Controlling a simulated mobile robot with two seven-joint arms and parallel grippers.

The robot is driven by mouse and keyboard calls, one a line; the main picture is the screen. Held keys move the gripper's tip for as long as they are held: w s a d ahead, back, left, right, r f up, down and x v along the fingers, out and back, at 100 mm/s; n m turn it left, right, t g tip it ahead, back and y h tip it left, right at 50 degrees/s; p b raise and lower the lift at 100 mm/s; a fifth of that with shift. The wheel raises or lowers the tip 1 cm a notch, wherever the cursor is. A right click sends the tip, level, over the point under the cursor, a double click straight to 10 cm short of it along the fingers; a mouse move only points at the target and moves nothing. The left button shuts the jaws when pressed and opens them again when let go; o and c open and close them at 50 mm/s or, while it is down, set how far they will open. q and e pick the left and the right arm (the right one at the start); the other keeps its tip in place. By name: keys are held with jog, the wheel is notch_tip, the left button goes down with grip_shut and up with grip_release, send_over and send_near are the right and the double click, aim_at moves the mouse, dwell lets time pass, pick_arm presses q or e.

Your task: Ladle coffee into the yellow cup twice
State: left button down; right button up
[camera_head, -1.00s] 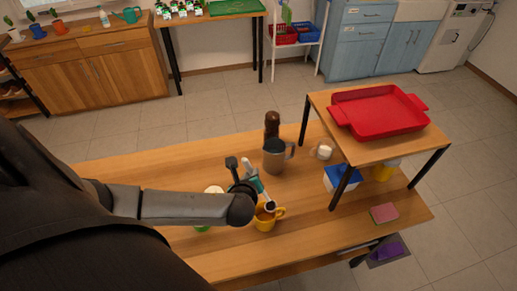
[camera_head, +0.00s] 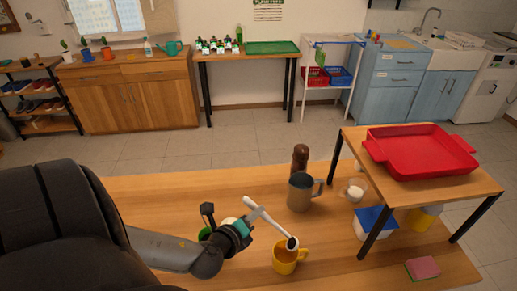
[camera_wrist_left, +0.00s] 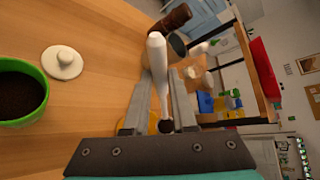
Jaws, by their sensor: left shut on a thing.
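My left gripper (camera_head: 248,222) is shut on a white-handled ladle (camera_head: 272,222). The ladle slants down to the right, and its dark end is over the mouth of the yellow cup (camera_head: 286,263). I cannot tell whether the dark end is inside the rim or just above it. In the left wrist view the ladle (camera_wrist_left: 158,75) is between the two fingers (camera_wrist_left: 160,108). The green bowl of dark coffee (camera_wrist_left: 20,92) stands at the left there; in the head view my gripper mostly hides it. My right gripper is out of view.
A white lid (camera_wrist_left: 63,62) lies beside the bowl. A grey mug (camera_head: 300,193), a brown bottle (camera_head: 300,158) and a glass jar (camera_head: 355,190) stand behind the cup. A raised shelf with a red tray (camera_head: 420,168) is on the right. A pink sponge (camera_head: 423,267) lies at the front right.

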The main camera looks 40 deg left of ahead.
pick_arm(q)
jog(key=s+a+f+n+t+b, duration=0.1)
jog(key=f+n+t+b, duration=0.1)
jog(key=b, duration=0.5)
jog(key=s+a+f+n+t+h+b, duration=0.1)
jog(key=f+b, duration=0.3)
jog(key=b, duration=0.4)
jog(key=shift+s+a+f+n+t, duration=0.15)
jog(key=shift+s+a+n+t, duration=0.25)
jog(key=shift+s+t, duration=0.1)
jog(key=shift+w+d, duration=0.1)
dwell(1.1)
